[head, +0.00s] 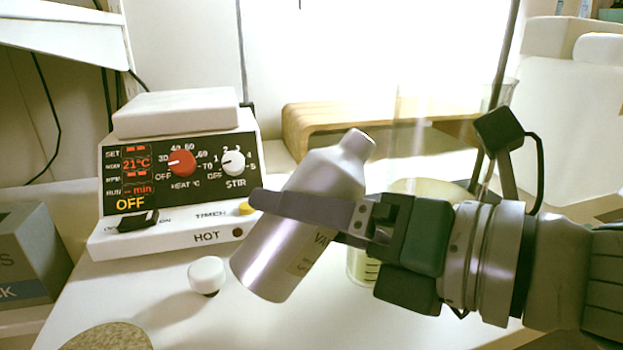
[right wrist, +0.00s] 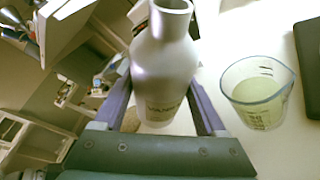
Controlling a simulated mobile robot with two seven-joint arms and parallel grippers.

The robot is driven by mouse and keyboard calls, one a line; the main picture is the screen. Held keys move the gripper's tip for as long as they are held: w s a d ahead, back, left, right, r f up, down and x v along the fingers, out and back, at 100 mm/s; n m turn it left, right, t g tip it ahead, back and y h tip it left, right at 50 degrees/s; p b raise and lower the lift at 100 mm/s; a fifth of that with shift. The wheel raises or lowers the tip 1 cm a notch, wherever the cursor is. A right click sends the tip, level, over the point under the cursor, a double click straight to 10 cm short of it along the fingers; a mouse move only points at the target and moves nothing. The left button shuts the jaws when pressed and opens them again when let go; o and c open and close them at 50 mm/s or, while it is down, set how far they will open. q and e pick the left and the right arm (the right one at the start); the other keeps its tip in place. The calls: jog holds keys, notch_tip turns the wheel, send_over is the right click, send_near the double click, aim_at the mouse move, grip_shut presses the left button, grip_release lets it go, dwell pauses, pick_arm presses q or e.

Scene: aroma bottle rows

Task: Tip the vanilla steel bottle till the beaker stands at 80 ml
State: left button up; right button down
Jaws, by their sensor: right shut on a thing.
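My right gripper (head: 300,212) is shut around the body of a silver steel bottle (head: 318,190). The bottle is uncapped and tilted, its neck leaning up and to the right, toward the beaker side. Its label is partly covered by the finger; "VA" shows. In the right wrist view the bottle (right wrist: 165,65) sits between both fingers. The clear beaker (right wrist: 258,95) holds pale yellowish liquid; its level against the marks is too small to read. In the head view the beaker (head: 360,268) is mostly hidden behind my gripper. No stream shows at the mouth. My left gripper is out of view.
A white hot-plate stirrer (head: 180,170) reading OFF and 21°C stands behind left. A small white cap (head: 207,274) lies on the bench before it. A wooden stand (head: 310,125) is behind. A grey box (head: 30,255) is at left. The front middle bench is clear.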

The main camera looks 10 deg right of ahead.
jog(key=shift+r, duration=0.25)
jog(key=shift+f+n, duration=0.15)
jog(key=shift+n, duration=0.15)
jog(key=shift+h+p, duration=0.3)
jog(key=shift+p, duration=0.1)
jog(key=n+p, duration=0.1)
jog(key=p, duration=0.1)
jog(key=f+n+h+p, duration=0.1)
jog(key=n+p, duration=0.1)
jog(key=shift+s+a+h+p, duration=0.1)
jog(key=shift+a+h+p, duration=0.2)
jog(key=shift+a+p, duration=0.1)
jog(key=shift+a+f+n+h+p, duration=0.1)
jog(key=shift+f+n+h+p, duration=0.2)
jog(key=shift+n+p, duration=0.15)
jog(key=shift+f, duration=0.2)
